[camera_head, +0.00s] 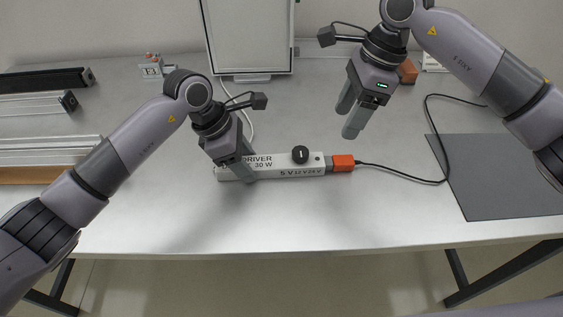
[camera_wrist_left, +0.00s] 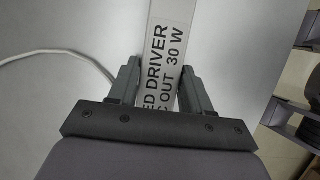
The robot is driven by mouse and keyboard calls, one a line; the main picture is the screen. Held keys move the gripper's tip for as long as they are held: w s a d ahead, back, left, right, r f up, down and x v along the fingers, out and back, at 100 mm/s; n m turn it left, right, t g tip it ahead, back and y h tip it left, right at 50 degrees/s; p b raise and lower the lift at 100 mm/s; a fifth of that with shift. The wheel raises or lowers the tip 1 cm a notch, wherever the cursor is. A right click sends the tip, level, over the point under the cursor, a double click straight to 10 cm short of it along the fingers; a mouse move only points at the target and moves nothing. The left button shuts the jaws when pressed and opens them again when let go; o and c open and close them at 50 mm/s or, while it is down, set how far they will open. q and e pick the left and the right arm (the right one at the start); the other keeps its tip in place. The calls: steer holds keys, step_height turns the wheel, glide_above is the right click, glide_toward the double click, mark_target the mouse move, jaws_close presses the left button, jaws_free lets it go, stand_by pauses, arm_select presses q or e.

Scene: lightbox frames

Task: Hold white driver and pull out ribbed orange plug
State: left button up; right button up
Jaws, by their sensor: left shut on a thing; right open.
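The white driver (camera_head: 288,171) lies flat on the table, with black lettering and a black knob (camera_head: 300,154) on top. The ribbed orange plug (camera_head: 343,163) sits at its right end, with a black cable running from it to the right. My left gripper (camera_head: 246,176) is shut on the driver's left part. In the left wrist view the driver (camera_wrist_left: 165,52) lies between the two fingers of that gripper (camera_wrist_left: 158,90). My right gripper (camera_head: 347,120) is open and empty, above and behind the plug, apart from it.
A white panel (camera_head: 250,38) stands at the back. Metal profiles (camera_head: 38,105) lie at the left. The table in front of the driver is clear.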

mark_target(348, 159)
steer(key=shift+s+d+f+n+h, duration=0.1)
steer(key=shift+d+f+h, duration=0.3)
steer(key=shift+f, duration=1.5)
steer(key=shift+s+d+f+n+h, duration=0.15)
steer(key=shift+f+h, duration=0.45)
steer(key=shift+f, duration=1.25)
steer(key=shift+w+d+f+n+h, duration=0.1)
steer(key=shift+d+f+h, duration=0.3)
steer(key=shift+f, duration=1.5)
steer(key=shift+a, duration=0.1)
steer(key=shift+s, duration=0.1)
jaws_close()
steer(key=c, duration=1)
jaws_free()
jaws_close()
